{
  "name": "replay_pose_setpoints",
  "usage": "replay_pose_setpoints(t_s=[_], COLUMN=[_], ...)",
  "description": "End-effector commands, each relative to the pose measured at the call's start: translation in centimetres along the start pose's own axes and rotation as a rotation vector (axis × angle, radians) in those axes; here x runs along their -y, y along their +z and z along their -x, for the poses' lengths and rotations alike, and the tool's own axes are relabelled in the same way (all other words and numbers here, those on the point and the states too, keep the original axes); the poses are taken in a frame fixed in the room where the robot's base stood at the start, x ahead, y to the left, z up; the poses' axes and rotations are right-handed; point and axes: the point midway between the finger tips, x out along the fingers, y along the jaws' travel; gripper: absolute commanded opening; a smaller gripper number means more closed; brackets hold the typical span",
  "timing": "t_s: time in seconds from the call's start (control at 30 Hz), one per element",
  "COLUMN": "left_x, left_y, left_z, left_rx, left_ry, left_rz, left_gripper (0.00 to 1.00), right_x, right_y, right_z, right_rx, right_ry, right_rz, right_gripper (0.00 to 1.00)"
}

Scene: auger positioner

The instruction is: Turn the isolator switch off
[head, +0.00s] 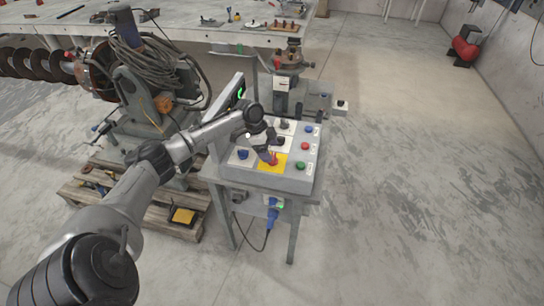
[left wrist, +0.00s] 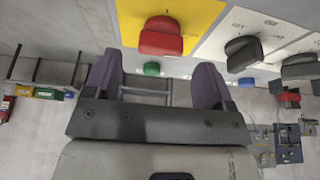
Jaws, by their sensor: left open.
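The isolator switch, a red rotary knob (head: 273,159) on a yellow plate (head: 264,168), sits on the sloped top of a grey control box (head: 270,182). In the left wrist view the red knob (left wrist: 161,38) on its yellow plate (left wrist: 205,12) shows just beyond the fingertips, near the top. My left gripper (head: 266,150) reaches over the panel from the left, close to the red knob. In the left wrist view its two purple-grey fingers (left wrist: 153,68) are apart with nothing between them. Whether a finger touches the knob is unclear. My right gripper is not in view.
Beside the yellow plate are a blue knob (head: 243,154), black knobs (left wrist: 243,52), a red button (head: 305,146), a green button (head: 300,166) and a blue button (head: 309,129). The auger machine (head: 150,100) stands left on a pallet (head: 130,207).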

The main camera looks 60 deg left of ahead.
Motion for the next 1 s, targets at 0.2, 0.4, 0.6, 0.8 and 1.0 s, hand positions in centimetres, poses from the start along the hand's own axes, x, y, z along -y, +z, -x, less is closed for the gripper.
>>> replay_pose_setpoints(t_s=[0.2, 0.4, 0.6, 0.8, 1.0], left_x=[0.0, 0.0, 0.0, 0.0, 0.0], left_y=[0.0, 0.0, 0.0, 0.0, 0.0], left_z=[-2.3, -3.0, -3.0, -3.0, -3.0], left_rx=[0.0, 0.001, 0.001, 0.001, 0.002], left_ry=[0.0, -0.001, -0.001, -0.001, -0.001], left_rz=[0.001, 0.0, 0.0, 0.0, 0.0], left_gripper=[0.77, 0.77, 0.77, 0.62, 0.43], right_x=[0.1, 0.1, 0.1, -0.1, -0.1], right_y=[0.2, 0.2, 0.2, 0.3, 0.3], right_z=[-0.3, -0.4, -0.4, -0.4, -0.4], right_rx=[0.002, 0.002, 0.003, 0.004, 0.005], right_ry=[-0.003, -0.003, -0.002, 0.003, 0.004], right_rz=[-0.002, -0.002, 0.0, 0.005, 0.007], right_gripper=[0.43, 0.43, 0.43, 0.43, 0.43])
